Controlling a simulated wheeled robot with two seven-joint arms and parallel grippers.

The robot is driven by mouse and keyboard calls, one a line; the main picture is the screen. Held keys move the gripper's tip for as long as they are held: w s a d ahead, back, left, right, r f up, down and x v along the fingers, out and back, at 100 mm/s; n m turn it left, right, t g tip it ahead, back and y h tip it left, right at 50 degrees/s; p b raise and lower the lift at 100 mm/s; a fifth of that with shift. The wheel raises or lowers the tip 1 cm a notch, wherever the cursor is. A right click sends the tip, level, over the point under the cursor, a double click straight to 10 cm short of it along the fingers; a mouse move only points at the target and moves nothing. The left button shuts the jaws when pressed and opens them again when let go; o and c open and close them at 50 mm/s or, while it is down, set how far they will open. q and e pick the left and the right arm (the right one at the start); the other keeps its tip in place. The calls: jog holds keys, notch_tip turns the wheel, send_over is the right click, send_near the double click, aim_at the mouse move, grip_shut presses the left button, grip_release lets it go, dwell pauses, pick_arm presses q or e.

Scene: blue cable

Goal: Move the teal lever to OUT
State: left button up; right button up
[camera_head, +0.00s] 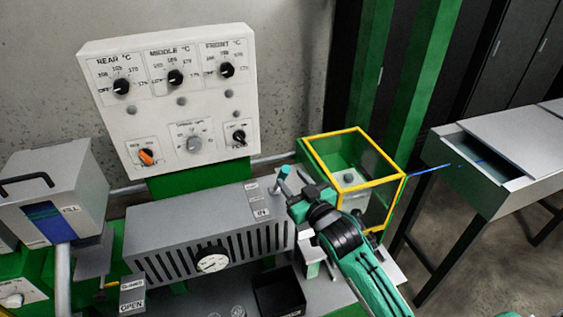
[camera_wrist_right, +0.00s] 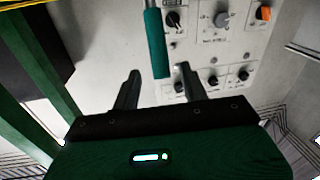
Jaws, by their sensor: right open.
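The teal lever (camera_head: 283,175) stands up at the right end of the grey slotted housing's top. In the right wrist view the lever's teal grip (camera_wrist_right: 157,43) lies ahead of the gap between my fingertips, with its end reaching the gap. My right gripper (camera_head: 299,202) is right beside the lever in the head view and open; both fingers show apart in the wrist view (camera_wrist_right: 158,83). Whether a finger touches the lever cannot be told. Small labels (camera_head: 260,201) sit left of the lever, too small to read surely. My left gripper is not in view.
The grey housing (camera_head: 190,220) has a round dial. Behind it stands a white control panel (camera_head: 165,120) with several knobs. A yellow-edged clear box (camera_head: 351,183) is close to the right of my gripper. A blue cable (camera_head: 432,169) runs to a grey table-like trough (camera_head: 500,165).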

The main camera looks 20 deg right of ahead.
aim_at(284, 169)
jog(key=p+x, duration=0.1)
jog(key=x, duration=0.4)
jog(key=shift+w+r+p, duration=0.1)
jog(key=shift+w+p, duration=0.05)
jog(key=shift+p, duration=0.15)
jog(key=shift+w+a, duration=0.15)
jog(key=shift+w, duration=0.4)
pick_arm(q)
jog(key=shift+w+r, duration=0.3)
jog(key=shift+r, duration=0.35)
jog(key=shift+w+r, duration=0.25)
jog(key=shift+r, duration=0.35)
pick_arm(e)
jog(key=shift+c, duration=0.6)
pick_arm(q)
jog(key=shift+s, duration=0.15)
pick_arm(e)
grip_shut()
